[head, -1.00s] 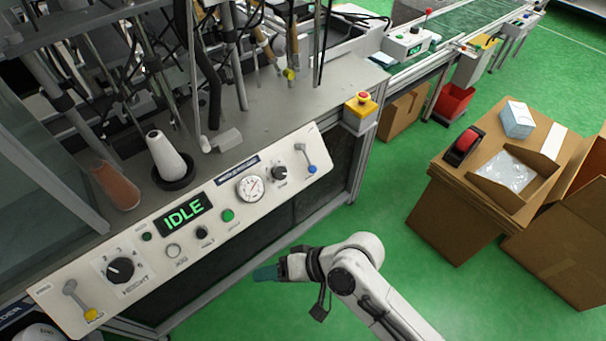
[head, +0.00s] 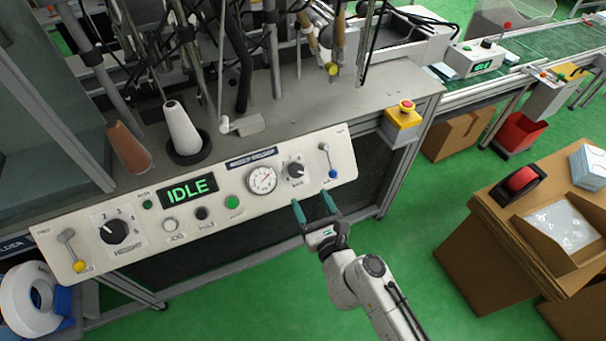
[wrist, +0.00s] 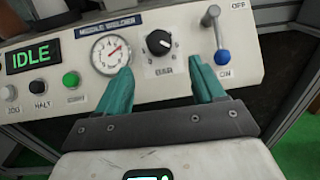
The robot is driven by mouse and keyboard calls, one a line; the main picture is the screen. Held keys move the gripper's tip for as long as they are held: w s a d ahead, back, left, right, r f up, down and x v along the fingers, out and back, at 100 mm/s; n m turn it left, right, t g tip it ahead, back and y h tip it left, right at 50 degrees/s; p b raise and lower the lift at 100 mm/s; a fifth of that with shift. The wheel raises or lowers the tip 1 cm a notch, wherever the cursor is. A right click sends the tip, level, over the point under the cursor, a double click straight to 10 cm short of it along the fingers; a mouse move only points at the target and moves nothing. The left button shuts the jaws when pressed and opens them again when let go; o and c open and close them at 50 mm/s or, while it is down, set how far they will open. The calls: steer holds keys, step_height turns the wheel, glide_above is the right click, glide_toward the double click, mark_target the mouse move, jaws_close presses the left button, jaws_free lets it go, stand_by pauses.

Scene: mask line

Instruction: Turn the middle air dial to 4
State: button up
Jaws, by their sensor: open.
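The air dial is a black knob (head: 295,170) on the right part of the white control panel (head: 100,262), under the "MIDDLE WELDER" label. My gripper (head: 314,205) has two teal fingers, open and empty, just in front of the panel below the knob. In the wrist view my gripper (wrist: 163,78) has its fingers spread to either side below the knob, not touching it.
A round gauge (head: 262,180) sits left of the knob, and a blue-tipped ON/OFF lever (head: 328,160) sits right of it. The green button (head: 232,202) and the IDLE display (head: 188,190) are further left. A yellow emergency-stop box (head: 403,122) stands at the right corner.

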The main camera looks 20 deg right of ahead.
mark_target(298, 174)
steer(key=w, duration=0.9)
steer(key=shift+d, duration=0.25)
steer(key=shift+c, duration=0.5)
steer(key=c, duration=0.9)
steer(key=shift+c, duration=0.2)
